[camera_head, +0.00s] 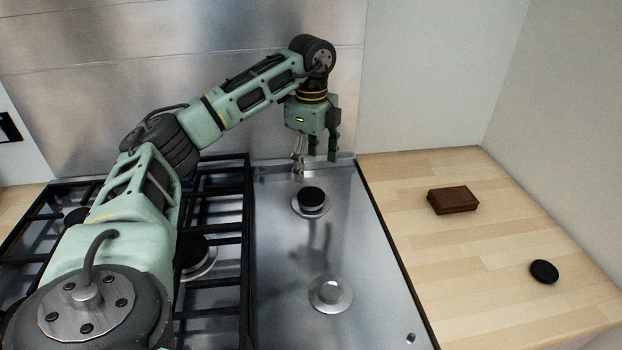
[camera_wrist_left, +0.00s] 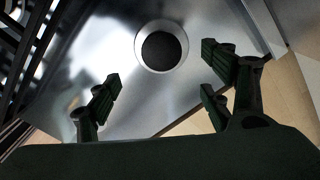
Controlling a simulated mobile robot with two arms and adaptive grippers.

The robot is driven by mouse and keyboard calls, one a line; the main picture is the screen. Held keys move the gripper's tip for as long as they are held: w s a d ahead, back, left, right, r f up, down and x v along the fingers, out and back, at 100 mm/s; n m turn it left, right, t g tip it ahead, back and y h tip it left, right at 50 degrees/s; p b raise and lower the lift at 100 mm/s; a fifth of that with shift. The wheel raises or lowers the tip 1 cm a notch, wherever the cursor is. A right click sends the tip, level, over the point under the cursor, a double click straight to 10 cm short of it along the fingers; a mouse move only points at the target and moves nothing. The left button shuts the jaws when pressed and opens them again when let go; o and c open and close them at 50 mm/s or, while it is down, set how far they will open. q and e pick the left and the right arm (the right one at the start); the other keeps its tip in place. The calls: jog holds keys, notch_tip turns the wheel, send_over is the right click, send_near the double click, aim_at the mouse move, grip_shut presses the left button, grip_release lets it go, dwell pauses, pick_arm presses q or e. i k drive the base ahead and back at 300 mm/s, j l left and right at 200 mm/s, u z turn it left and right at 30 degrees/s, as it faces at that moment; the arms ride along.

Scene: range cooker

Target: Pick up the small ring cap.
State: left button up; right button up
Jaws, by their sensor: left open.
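A black round cap (camera_head: 312,196) sits on the silver burner base toward the back of the steel cooktop. It also shows in the left wrist view (camera_wrist_left: 161,50), centred on its silver base. A second black round cap (camera_head: 544,271) lies on the wooden counter at the right. Both are small and dark; I cannot tell by looks which is the ring cap. My left gripper (camera_head: 315,166) is open and empty, pointing down above and just behind the cap on the cooktop, not touching it. Its spread fingers show in the left wrist view (camera_wrist_left: 160,87). My right gripper is not in view.
A bare silver burner base (camera_head: 330,294) stands nearer the front of the cooktop. Black pan grates (camera_head: 247,215) cover the left part. A brown block (camera_head: 453,200) lies on the wooden counter (camera_head: 470,265). The steel back wall (camera_head: 110,35) rises close behind the gripper.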

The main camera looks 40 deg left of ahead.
aim_at(543, 270)
jog(key=k+l, duration=0.55)
jog(key=l, duration=0.15)
jog(key=k+l, duration=0.6)
jog(key=l, duration=0.15)
